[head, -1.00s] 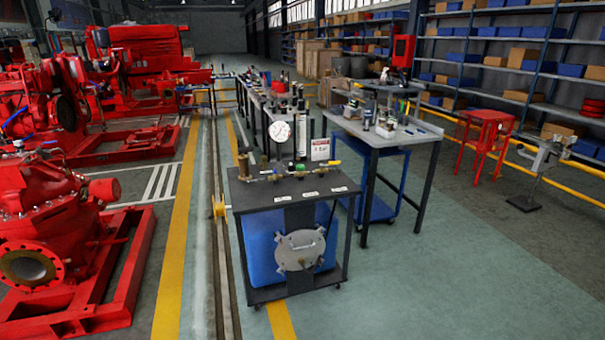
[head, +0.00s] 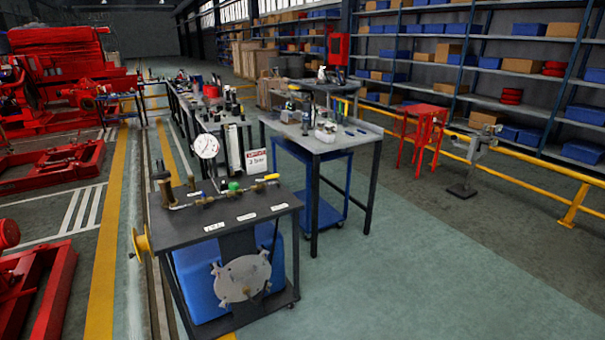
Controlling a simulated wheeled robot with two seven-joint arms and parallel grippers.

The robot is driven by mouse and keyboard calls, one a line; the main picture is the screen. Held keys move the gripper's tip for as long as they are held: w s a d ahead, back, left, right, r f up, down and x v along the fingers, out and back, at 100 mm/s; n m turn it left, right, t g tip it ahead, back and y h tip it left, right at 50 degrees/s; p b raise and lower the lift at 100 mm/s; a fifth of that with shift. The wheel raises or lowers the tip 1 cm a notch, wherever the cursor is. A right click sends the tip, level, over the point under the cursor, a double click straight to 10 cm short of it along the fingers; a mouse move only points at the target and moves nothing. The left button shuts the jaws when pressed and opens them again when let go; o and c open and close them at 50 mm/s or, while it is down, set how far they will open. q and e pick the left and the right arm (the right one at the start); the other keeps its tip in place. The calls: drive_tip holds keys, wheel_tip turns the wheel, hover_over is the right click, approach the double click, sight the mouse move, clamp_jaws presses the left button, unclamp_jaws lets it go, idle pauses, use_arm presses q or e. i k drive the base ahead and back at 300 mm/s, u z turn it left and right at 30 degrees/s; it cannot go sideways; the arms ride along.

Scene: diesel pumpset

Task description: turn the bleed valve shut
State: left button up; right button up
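A dark test bench (head: 240,226) stands in front of me, left of centre. A row of brass pipework (head: 215,197) runs along its top, with a white round gauge (head: 206,146) above it. Neither of my grippers is in view.
A blue tank (head: 200,270) and a round metal plate (head: 241,279) are under the bench top. A yellow wheel (head: 142,243) sticks out at its left. A grey worktable (head: 350,137) stands behind right. Red pump frames (head: 45,285) are at left. Floor at front right is clear.

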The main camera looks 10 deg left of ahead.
sight(233, 187)
drive_tip(key=z, duration=0.6)
drive_tip(key=i, duration=1.1)
drive_tip(key=z, duration=0.3)
drive_tip(key=i, duration=1.2)
drive_tip(key=u, duration=0.3)
